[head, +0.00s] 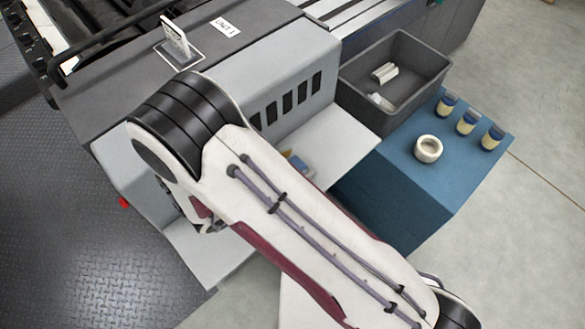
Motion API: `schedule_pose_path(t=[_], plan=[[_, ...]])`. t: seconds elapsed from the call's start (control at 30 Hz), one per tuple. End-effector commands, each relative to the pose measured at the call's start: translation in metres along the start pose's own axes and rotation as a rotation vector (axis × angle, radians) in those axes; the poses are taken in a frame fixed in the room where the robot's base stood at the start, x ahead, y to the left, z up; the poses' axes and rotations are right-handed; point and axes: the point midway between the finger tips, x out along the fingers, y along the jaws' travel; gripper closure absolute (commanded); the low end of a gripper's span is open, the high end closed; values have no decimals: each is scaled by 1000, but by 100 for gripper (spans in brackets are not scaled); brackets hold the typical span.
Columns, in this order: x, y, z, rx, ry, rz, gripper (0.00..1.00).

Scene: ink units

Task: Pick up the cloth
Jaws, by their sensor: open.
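I cannot make out a cloth for certain. A small blue and tan item (297,161) lies on the pale grey shelf of the machine, mostly hidden behind my arm; I cannot tell whether it is cloth. My arm crosses the middle of the picture, with its elbow over the machine. A small bit of mechanism shows under the arm at the left, too hidden to identify. My gripper's fingers do not show.
A dark grey bin (352,103) holds pale pieces. A blue block (400,210) beside it bears a white ring-shaped roll (428,149) and several blue-and-cream jars (466,123). The grey machine (260,75) carries an upright white plate (175,38). Floor at right is clear.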

Motion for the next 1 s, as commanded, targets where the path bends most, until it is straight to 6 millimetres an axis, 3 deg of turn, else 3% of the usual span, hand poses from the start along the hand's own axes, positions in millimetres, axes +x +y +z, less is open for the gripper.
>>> schedule_pose_path(t=[0.47,0.5,0.63,1.0], plan=[[0,0,0,0,0,-1,46],[0,0,0,0,0,-1,48],[0,0,0,0,0,-1,81],[0,0,0,0,0,-1,81]])
